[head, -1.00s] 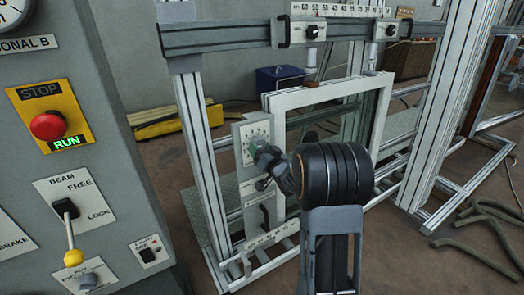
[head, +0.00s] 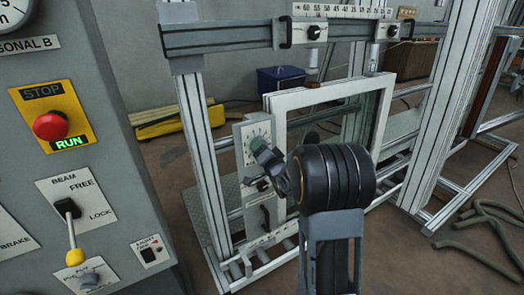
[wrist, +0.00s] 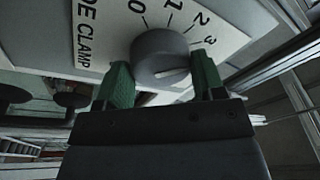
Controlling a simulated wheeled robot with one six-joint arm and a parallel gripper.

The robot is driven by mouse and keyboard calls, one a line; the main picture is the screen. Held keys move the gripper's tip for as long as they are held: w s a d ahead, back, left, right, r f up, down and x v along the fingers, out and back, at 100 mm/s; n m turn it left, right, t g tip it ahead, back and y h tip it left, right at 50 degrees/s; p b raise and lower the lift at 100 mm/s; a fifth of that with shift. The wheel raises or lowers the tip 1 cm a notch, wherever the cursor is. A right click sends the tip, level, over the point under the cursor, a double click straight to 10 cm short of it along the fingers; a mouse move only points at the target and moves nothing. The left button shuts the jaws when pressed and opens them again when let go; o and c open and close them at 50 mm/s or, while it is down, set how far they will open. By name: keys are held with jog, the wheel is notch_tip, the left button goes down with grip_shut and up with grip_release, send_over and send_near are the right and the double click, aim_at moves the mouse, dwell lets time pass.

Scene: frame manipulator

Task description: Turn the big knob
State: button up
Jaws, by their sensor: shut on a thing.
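The big knob (wrist: 160,57) is a round grey dial knob on a white plate (wrist: 205,30) in the wrist view. The plate carries the numbers 0 to 3 and lettering that ends in "DE CLAMP". A pale line on the knob points to the right, past the 3. My gripper (wrist: 163,84) has green fingertips on both sides of the knob and is shut on it. In the head view my gripper (head: 262,150) is at the dial panel (head: 258,130) on the frame, and it hides the knob.
A console with a red stop button (head: 50,126) and a yellow-tipped lever (head: 75,257) stands at the left. A white-edged window panel (head: 330,95) is right behind my arm. Metal posts surround the work area. Hoses (head: 485,225) lie on the floor at the right.

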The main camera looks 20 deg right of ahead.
dwell(0.4)
jog(key=o, duration=0.9)
jog(key=s, duration=1.4)
jog(key=shift+f, duration=0.35)
jog(key=shift+w, duration=0.1)
